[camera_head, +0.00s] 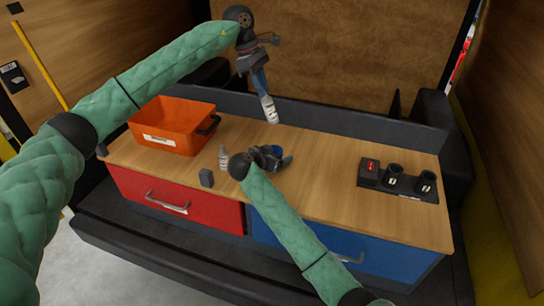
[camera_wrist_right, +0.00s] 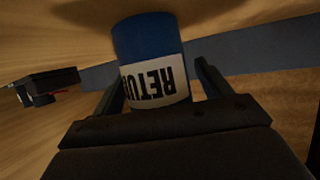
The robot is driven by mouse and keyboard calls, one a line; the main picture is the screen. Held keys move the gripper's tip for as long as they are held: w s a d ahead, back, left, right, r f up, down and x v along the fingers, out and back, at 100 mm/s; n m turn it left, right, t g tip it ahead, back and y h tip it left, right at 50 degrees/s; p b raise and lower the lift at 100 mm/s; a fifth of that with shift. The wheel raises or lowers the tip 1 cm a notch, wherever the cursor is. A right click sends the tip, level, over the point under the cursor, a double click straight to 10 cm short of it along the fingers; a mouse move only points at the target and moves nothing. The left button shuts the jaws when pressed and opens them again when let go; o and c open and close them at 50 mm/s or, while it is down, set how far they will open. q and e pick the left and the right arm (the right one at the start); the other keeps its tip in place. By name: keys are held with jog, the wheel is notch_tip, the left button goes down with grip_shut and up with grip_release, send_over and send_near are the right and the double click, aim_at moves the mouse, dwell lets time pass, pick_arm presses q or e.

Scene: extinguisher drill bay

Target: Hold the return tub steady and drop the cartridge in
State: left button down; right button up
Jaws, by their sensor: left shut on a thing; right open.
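The return tub (camera_wrist_right: 152,75) is a small blue cylinder with a white label reading "RETU…" upside down in the right wrist view. In the head view only a bit of its blue side (camera_head: 278,151) shows beyond my right gripper (camera_head: 274,158). That gripper is open, with one finger on each side of the tub; I cannot tell whether they touch it.
An orange bin (camera_head: 172,125) stands at the left of the wooden worktop (camera_head: 320,175). A pale bottle-like item (camera_head: 223,158) and a dark grey block (camera_head: 206,177) stand left of my right gripper. A black holder (camera_head: 397,183) with two cups sits at the right.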

jog(key=shift+w+d, duration=0.1)
jog(key=c, duration=1.2)
pick_arm(q)
notch_tip(320, 180, down, 12)
jog(key=c, duration=1.3)
grip_release()
jog(key=shift+c, duration=0.2)
jog(key=v, duration=1.2)
jog(key=shift+f, duration=0.1)
